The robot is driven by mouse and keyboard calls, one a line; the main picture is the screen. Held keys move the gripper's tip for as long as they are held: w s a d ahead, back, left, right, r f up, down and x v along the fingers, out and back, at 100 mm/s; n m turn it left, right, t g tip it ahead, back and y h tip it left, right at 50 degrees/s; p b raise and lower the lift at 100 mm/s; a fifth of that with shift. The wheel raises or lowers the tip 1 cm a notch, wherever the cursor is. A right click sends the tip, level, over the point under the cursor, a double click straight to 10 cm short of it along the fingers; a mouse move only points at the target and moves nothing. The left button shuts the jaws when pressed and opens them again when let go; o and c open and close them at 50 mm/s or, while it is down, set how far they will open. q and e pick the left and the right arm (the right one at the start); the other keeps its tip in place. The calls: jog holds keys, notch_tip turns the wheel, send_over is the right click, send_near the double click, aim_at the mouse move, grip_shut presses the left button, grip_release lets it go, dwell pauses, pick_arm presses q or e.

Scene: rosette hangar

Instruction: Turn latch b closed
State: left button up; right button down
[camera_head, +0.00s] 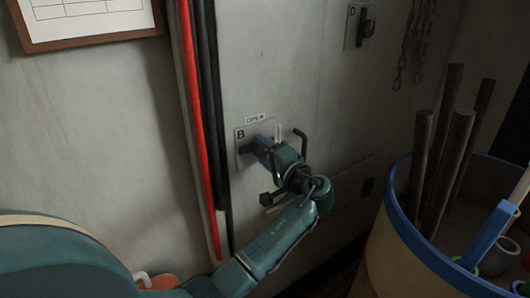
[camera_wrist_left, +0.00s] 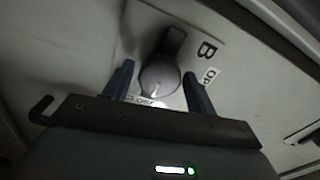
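Latch b is a dark round knob with a lever arm (camera_wrist_left: 160,76) on a pale plate marked B (camera_wrist_left: 206,48). In the head view its plate (camera_head: 240,134) is on the grey wall, and my gripper hides most of the knob. In the left wrist view the lever points up and slightly right, and partly hidden labels sit right of the knob and below it. My left gripper (camera_head: 258,147) reaches the plate from the right; its fingers (camera_wrist_left: 158,86) are open, one on each side of the knob, with gaps visible. My right gripper is not in view.
Red and black vertical pipes (camera_head: 188,110) run left of the latch. Another latch plate marked D (camera_head: 357,27) is higher on the wall, near a hanging chain (camera_head: 411,45). A blue-rimmed bin (camera_head: 400,222) with dark rods stands at the right.

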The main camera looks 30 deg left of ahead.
pick_arm(q)
jog(key=shift+o, duration=1)
jog(key=b+v, duration=0.3)
jog(key=v, duration=1)
jog(key=shift+s+d+f, duration=0.1)
jog(key=shift+s, duration=0.05)
